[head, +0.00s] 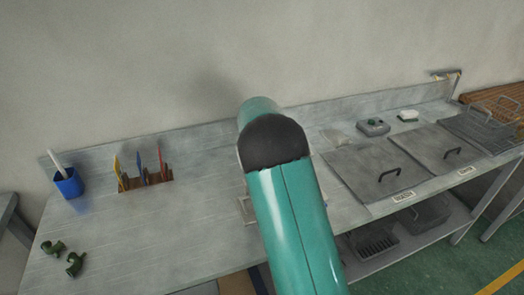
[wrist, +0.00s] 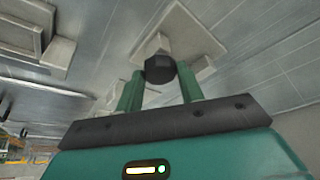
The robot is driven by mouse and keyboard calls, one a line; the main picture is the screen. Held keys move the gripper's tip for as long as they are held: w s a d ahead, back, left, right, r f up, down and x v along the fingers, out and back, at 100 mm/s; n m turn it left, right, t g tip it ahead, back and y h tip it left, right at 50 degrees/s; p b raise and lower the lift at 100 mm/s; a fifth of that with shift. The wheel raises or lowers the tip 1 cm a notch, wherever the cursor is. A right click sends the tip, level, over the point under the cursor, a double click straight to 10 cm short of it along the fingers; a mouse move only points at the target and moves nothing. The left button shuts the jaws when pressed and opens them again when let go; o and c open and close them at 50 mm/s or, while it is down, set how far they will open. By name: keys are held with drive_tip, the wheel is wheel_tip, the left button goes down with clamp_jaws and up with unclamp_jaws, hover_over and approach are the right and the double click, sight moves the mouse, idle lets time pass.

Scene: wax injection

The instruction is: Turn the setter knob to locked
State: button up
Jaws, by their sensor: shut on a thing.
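The setter knob (wrist: 160,69) is a dark, faceted round knob in the wrist view. It sits in front of a light grey block and plate (wrist: 190,35) that appear to be its mount. My gripper (wrist: 160,82) has its two green fingers on either side of the knob and is shut on it. The fingertips partly overlap the mount's outline. Which way the knob is set cannot be read. In the head view my teal arm hides the knob and gripper, and only a corner of a pale plate (head: 246,210) shows beside the arm.
A blue cup (head: 69,185) and a wooden rack (head: 146,181) with coloured tools stand at left on the grey bench. Green pieces (head: 75,263) lie at the front left. Lidded basins (head: 380,172) with handles, a small grey device (head: 373,127) and a wire basket (head: 485,125) are at right.

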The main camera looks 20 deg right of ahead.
drive_tip(key=shift+a+m, duration=0.1)
drive_tip(key=shift+m, duration=0.5)
drive_tip(key=shift+f+g, duration=0.1)
drive_tip(key=shift+g, duration=0.2)
drive_tip(key=o, duration=1)
drive_tip(key=v, duration=1.4)
drive_tip(key=shift+a+f, duration=0.1)
drive_tip(key=shift+a, duration=0.15)
